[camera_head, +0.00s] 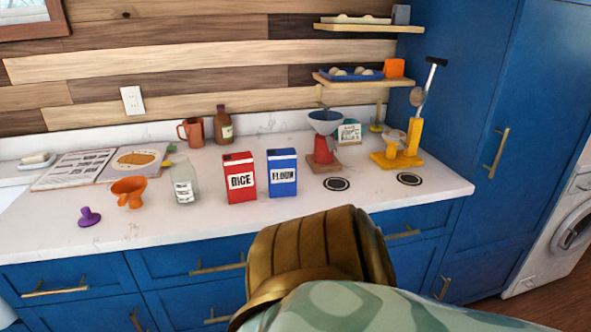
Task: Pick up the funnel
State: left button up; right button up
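An orange funnel (129,189) is on the left part of the white counter, with its wide rim up, in front of the open book. Other funnel-like things are in view. A pale blue-grey one (325,121) sits wide end up on a red stand at the back of the counter. A small light orange one (395,137) is over the yellow stand at the right. Neither gripper is in view. A brown and mint-patterned link of my own arm covers the lower middle and hides part of the counter's front edge.
On the counter (140,233) are a purple knob-like piece (89,216), a glass jar (184,184), a red rice box (239,177), a blue flour box (282,173), an orange mug (191,131) and a brown bottle (223,126). Shelves (352,81) hang above. A blue cabinet (480,80) bounds the right.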

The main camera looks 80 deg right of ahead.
aim_at(128, 190)
jog(key=k+l+z, duration=0.1)
jog(key=z, duration=2.25)
